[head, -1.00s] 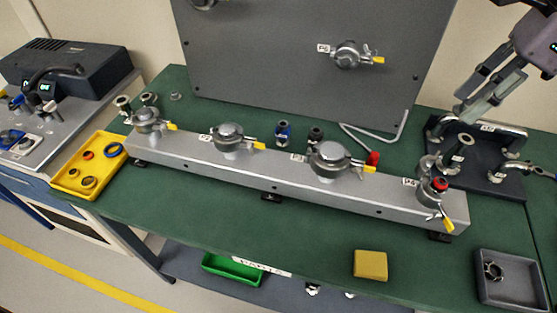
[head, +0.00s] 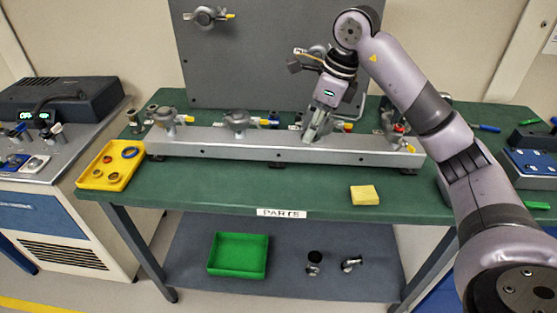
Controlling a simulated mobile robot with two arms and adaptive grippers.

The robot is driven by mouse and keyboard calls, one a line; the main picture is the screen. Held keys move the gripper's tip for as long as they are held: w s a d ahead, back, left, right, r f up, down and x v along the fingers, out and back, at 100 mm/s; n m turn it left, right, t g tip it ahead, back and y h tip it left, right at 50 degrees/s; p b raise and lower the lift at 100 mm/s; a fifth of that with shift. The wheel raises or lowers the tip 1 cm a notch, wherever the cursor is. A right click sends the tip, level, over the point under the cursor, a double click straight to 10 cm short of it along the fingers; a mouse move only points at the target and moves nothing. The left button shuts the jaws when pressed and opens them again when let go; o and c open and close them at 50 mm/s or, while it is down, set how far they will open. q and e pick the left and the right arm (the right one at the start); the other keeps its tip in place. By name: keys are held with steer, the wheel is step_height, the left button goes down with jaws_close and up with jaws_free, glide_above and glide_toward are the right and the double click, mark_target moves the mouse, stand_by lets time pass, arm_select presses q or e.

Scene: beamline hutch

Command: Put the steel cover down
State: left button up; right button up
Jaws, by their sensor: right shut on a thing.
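My right gripper (head: 318,136) points down at the third fitting from the left on the long steel rail (head: 228,146). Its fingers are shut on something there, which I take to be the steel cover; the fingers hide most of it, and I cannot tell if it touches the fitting. Other clamped fittings stand on the rail, such as the second one (head: 238,121). My left gripper is out of view.
A yellow tray (head: 92,181) with rings sits at the left end of the green table (head: 220,190). A yellow block (head: 365,195) lies at the front. A grey panel (head: 260,60) stands behind. A green bin (head: 238,255) is on the lower shelf. The front middle of the table is clear.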

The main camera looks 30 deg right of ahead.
step_height(320, 180, down, 7)
steer(key=p, duration=0.2)
glide_above(303, 194)
steer(key=f, duration=0.7)
steer(key=shift+s+d+f, duration=0.1)
steer(key=shift+s+d, duration=0.25)
steer(key=shift+s, duration=0.05)
steer(key=shift+f, duration=0.35)
step_height(303, 194, down, 4)
steer(key=shift+f+p, duration=0.1)
steer(key=shift+p, duration=0.3)
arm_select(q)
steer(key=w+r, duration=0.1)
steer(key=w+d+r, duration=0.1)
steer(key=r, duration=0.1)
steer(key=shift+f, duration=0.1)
